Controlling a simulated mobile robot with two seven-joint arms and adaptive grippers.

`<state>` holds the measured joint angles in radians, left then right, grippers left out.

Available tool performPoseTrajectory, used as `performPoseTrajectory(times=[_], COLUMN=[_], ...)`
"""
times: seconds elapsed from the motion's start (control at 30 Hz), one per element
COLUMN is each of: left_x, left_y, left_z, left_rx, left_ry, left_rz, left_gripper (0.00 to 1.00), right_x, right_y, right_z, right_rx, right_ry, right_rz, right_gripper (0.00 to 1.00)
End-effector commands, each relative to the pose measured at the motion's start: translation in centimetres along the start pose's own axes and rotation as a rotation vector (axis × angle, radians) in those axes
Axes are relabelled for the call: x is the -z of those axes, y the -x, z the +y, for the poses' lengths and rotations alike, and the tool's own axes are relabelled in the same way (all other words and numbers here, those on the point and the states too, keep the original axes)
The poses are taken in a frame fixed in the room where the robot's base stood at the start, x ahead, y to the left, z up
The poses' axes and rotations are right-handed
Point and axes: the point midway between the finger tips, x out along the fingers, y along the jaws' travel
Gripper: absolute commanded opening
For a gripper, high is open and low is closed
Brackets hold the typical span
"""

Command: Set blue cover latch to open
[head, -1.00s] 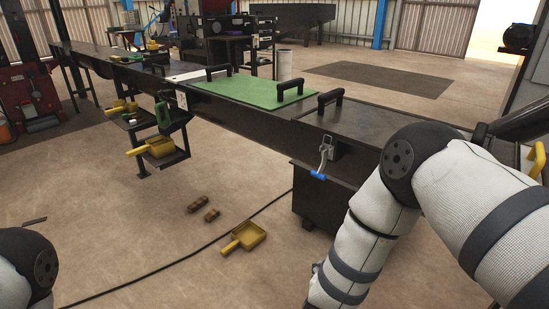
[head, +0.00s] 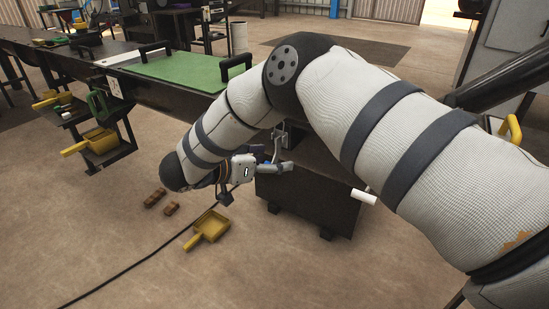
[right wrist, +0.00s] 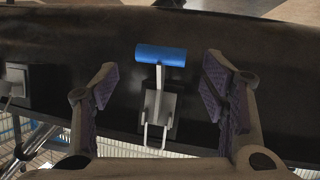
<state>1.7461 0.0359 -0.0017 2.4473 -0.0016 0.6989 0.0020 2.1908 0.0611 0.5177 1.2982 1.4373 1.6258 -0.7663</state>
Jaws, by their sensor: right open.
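The blue cover latch shows in the right wrist view as a blue crossbar handle (right wrist: 161,53) on a metal stem, with a bracket and wire loop (right wrist: 157,115) below it in that picture. It is mounted on a dark panel. My right gripper (right wrist: 160,82) is open, with one finger on each side of the latch and visible gaps to both; it holds nothing. In the head view my right gripper (head: 283,167) is by the side of the dark table, and my right arm hides much of the latch area. My left gripper is out of view.
A long dark table (head: 170,95) carries a green panel (head: 180,70) with black handles. A dark box (head: 310,203) stands below the gripper. A yellow dustpan (head: 210,227), brown blocks (head: 155,198) and a black cable lie on the floor.

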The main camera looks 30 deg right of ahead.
Motion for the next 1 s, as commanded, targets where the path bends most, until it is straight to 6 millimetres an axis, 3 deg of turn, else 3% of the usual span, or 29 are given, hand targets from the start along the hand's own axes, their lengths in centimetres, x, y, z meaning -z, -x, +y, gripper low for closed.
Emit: performPoseTrajectory(times=[0.13, 0.4, 0.47, 0.7, 1.0], left_x=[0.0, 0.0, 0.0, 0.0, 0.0], left_y=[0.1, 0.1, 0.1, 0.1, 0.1], left_z=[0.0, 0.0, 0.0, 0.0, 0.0], left_rx=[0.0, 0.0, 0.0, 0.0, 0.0], left_ry=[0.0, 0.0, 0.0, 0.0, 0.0], left_rz=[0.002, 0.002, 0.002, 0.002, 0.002], left_gripper=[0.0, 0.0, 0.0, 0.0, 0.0], right_x=[0.0, 0.0, 0.0, -0.1, -0.2], right_y=[-1.7, -2.1, -2.1, -2.1, -2.2], right_z=[0.0, 0.0, 0.0, 0.1, 0.4], right_rx=[0.0, 0.0, 0.0, -0.003, -0.013], right_ry=[-0.001, 0.0, 0.0, 0.002, 0.01], right_rz=[0.0, 0.001, 0.001, 0.001, -0.002], right_gripper=[0.67, 0.67, 0.58, 0.03, 0.0])
